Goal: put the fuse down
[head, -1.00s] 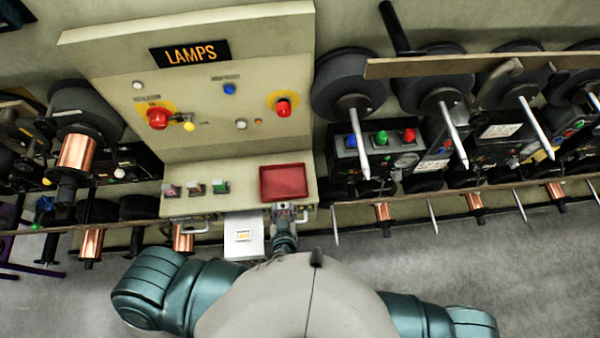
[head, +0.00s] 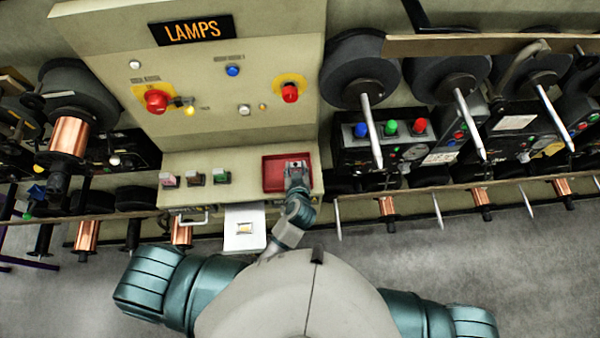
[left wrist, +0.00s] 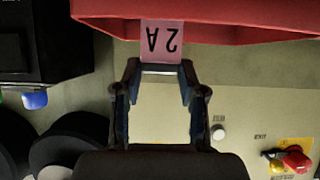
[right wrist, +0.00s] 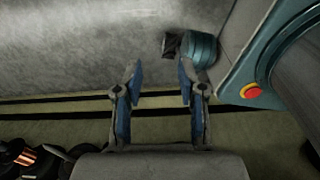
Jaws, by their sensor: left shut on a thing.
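The fuse (left wrist: 161,40) shows in the left wrist view as a small pink block with an upside-down "2A" label. My left gripper (left wrist: 160,78) is shut on it, and the fuse sticks out beyond the fingertips against the red tray (left wrist: 235,20). In the head view my left gripper (head: 297,167) is over the right part of the red tray (head: 272,172) on the desk ledge; the fuse is hidden there. I cannot tell whether the fuse touches the tray. My right gripper (right wrist: 160,80) is open and empty in the right wrist view, above the floor.
The LAMPS panel (head: 205,80) rises behind the ledge, with red knobs and small buttons. Several small coloured switches (head: 194,179) stand left of the tray. A white box (head: 245,228) juts out at the front. Spool racks with rods (head: 372,130) flank the panel.

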